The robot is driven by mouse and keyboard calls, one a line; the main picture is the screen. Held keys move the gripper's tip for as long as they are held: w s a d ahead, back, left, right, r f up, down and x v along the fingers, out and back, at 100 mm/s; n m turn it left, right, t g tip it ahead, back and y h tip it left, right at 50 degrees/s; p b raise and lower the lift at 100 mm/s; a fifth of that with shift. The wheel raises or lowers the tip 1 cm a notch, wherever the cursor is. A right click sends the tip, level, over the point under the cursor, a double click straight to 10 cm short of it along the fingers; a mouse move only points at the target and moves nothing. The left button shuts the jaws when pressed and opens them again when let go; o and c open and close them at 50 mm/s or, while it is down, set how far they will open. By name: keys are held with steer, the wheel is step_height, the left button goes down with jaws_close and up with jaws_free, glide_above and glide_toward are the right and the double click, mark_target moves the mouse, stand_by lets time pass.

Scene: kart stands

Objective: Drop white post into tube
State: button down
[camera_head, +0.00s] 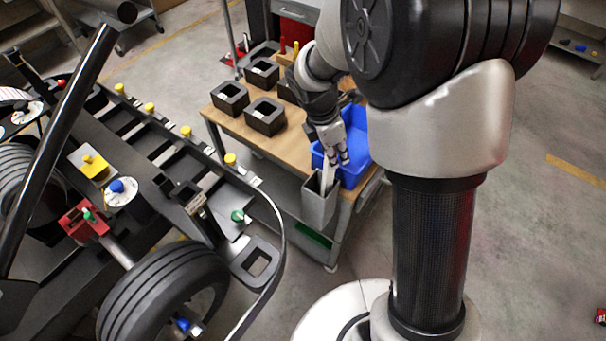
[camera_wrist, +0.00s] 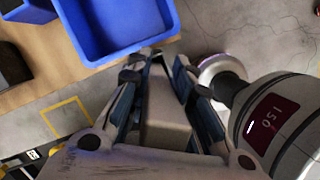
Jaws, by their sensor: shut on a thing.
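The white post (camera_head: 326,179) is in my gripper (camera_head: 337,158) in the head view. My gripper is shut on its upper part and points down. The post's lower end is at the open top of the grey square tube (camera_head: 318,208), which stands upright at the table's front corner. I cannot tell how deep the post reaches, since the tube wall hides its end. In the wrist view, a pale block-like shape, which looks like the post (camera_wrist: 166,112), lies between the fingers of my gripper (camera_wrist: 166,62).
A blue bin (camera_head: 354,172) stands right beside the tube and my gripper; it also shows in the wrist view (camera_wrist: 118,48). Several black square holders (camera_head: 265,116) stand on the wooden table (camera_head: 236,126). The kart frame with its wheel (camera_head: 160,295) is at left.

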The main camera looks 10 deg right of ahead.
step_height(320, 180, down, 4)
steer(key=b, duration=0.2)
steer(key=shift+r+b, duration=0.2)
steer(key=shift+b, duration=0.15)
steer(key=c, duration=1.3)
jaws_free()
steer(key=shift+c, duration=0.2)
steer(key=v, duration=1.2)
